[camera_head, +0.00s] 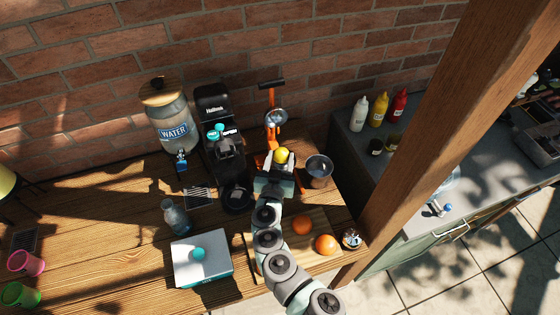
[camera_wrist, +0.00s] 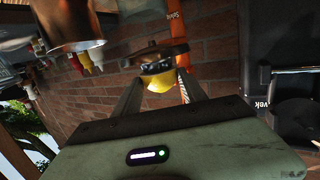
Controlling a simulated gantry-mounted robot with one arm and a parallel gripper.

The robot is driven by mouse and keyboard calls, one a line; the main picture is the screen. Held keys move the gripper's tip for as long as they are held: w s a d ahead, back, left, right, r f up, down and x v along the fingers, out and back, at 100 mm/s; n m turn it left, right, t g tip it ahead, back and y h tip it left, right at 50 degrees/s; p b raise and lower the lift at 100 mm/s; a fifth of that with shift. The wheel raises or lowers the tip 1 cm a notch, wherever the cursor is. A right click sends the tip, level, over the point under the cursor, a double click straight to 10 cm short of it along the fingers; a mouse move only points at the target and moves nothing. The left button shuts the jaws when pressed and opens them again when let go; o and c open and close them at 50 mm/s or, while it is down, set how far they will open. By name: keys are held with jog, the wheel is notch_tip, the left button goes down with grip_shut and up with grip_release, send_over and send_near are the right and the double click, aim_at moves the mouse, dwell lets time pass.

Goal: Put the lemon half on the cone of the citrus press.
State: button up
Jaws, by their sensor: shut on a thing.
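The lemon half (camera_head: 282,155) is yellow and sits between the fingers of my gripper (camera_head: 280,160), which is shut on it. It also shows in the wrist view (camera_wrist: 160,82), between the two fingertips. The citrus press (camera_head: 271,131) has an orange frame, a metal cup and a dark lever handle at the top. It stands at the back of the table, just behind the lemon half in the head view. In the wrist view, a dark round part (camera_wrist: 155,58) overlaps the top of the lemon half; whether they touch I cannot tell. I cannot make out the cone.
A metal cup (camera_head: 319,168) stands close to the right of my gripper. A black coffee machine (camera_head: 214,115) and a water dispenser (camera_head: 173,122) stand to the left.

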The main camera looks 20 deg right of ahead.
jog(key=shift+f, duration=0.45)
jog(key=shift+f+b, duration=0.25)
jog(key=shift+b, duration=0.05)
jog(key=o, duration=1.4)
jog(key=shift+r, duration=0.1)
jog(key=shift+c, duration=0.2)
